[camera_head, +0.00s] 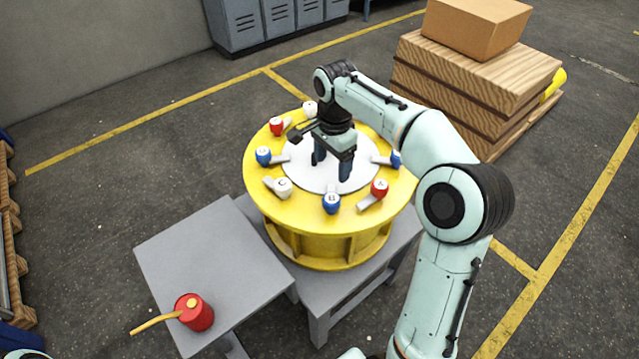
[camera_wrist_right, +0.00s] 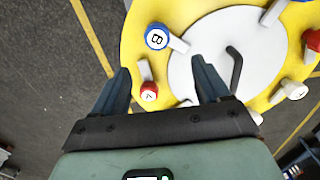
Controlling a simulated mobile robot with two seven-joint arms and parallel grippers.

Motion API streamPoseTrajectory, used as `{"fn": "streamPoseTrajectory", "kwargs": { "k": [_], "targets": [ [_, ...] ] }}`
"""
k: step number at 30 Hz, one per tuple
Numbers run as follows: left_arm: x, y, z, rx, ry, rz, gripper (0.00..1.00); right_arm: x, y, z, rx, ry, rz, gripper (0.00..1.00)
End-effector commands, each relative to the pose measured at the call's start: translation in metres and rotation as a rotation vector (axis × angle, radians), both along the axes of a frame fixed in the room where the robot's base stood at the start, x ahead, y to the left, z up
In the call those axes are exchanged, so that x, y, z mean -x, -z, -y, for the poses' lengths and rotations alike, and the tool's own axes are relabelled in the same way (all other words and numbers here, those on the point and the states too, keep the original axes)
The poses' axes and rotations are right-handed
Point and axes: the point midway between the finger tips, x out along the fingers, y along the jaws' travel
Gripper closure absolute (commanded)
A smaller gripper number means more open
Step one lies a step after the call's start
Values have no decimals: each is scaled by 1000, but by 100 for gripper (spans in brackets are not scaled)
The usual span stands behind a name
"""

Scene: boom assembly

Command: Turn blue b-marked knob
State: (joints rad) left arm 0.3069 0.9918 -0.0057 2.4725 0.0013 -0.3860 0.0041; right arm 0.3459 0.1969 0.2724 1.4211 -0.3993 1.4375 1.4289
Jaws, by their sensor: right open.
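The blue knob marked B (camera_wrist_right: 157,37) sits on the yellow round table in the wrist view, ahead of my right gripper. In the head view, a blue knob (camera_head: 331,204) stands at the table's near edge; its letter is too small to read surely. My right gripper (camera_head: 331,170) is open and empty over the white central disc. In the wrist view its open fingers (camera_wrist_right: 160,70) straddle the picture space near the red A knob (camera_wrist_right: 149,93), touching no knob that I can see. My left gripper is not in view.
The yellow table (camera_head: 290,221) carries several knobs with levers, including a white one (camera_head: 284,188) and another blue one (camera_head: 263,155). A bent dark rod (camera_wrist_right: 235,66) rises from the disc. Wooden crates (camera_head: 470,80) stand behind right.

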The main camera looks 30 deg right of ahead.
Motion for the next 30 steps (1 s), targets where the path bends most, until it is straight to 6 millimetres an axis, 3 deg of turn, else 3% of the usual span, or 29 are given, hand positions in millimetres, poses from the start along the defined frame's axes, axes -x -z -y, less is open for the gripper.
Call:
{"fn": "streamPoseTrajectory", "kwargs": {
  "k": [5,19,24,30],
  "targets": [
    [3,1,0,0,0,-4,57,2,19,0,0,-1,-7,25],
    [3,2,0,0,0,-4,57,2,111,0,-3,-1,-5,25],
    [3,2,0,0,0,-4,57,1,129,-1,-2,-2,-3,25],
    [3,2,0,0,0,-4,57,1,134,0,-1,-1,0,25]
  ]
}}
